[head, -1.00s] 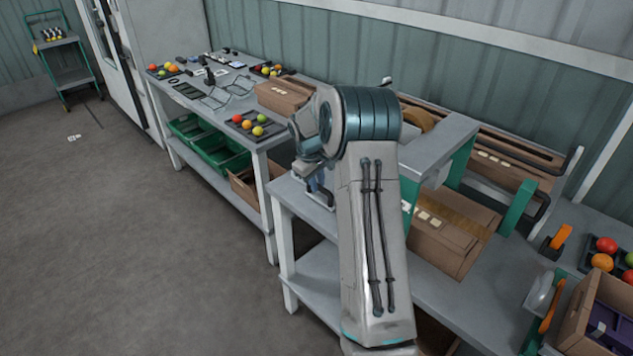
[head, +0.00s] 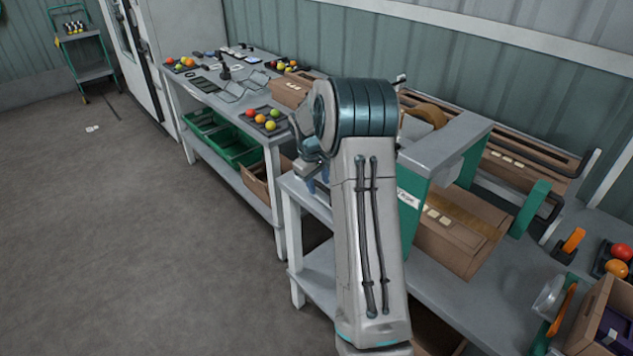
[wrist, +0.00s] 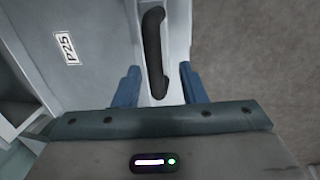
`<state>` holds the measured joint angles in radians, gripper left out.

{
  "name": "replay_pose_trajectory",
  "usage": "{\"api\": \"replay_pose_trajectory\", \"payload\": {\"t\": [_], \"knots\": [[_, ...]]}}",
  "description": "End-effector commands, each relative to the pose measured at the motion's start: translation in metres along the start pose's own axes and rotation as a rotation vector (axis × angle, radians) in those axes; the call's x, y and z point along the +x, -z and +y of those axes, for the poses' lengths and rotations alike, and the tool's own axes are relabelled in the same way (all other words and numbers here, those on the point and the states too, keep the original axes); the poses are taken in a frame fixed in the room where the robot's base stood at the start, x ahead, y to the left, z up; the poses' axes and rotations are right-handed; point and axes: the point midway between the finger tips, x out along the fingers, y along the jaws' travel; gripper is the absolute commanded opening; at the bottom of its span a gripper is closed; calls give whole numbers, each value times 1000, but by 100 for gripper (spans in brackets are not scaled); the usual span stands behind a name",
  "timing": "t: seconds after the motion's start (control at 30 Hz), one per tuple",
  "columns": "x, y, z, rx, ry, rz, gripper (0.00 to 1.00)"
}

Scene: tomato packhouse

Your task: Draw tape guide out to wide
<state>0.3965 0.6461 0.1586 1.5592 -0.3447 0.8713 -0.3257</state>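In the wrist view a black bar handle (wrist: 153,50) sits on a pale strip beside a grey panel (wrist: 85,25) labelled "P25". My gripper (wrist: 160,85) is open, its blue fingers on either side of the handle's near end, with gaps on both sides. I cannot tell for certain whether this handle belongs to the tape guide. In the head view my arm hides most of the gripper.
A second table (head: 222,108) with trays of tomatoes and green crates (head: 237,150) below stands to the left. An orange-handled tape dispenser (head: 562,305), a carton (head: 585,318) and more tomatoes lie at the right.

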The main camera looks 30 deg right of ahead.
Motion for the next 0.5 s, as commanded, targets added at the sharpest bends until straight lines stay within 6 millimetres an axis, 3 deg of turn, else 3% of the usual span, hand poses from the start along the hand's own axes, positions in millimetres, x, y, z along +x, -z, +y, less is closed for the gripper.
{"api": "replay_pose_trajectory", "payload": {"t": [0.23, 0.5], "knots": [[-21, 2, 0, 0, -3, 5, 38], [-83, 2, -2, -4, -3, 6, 38]]}}
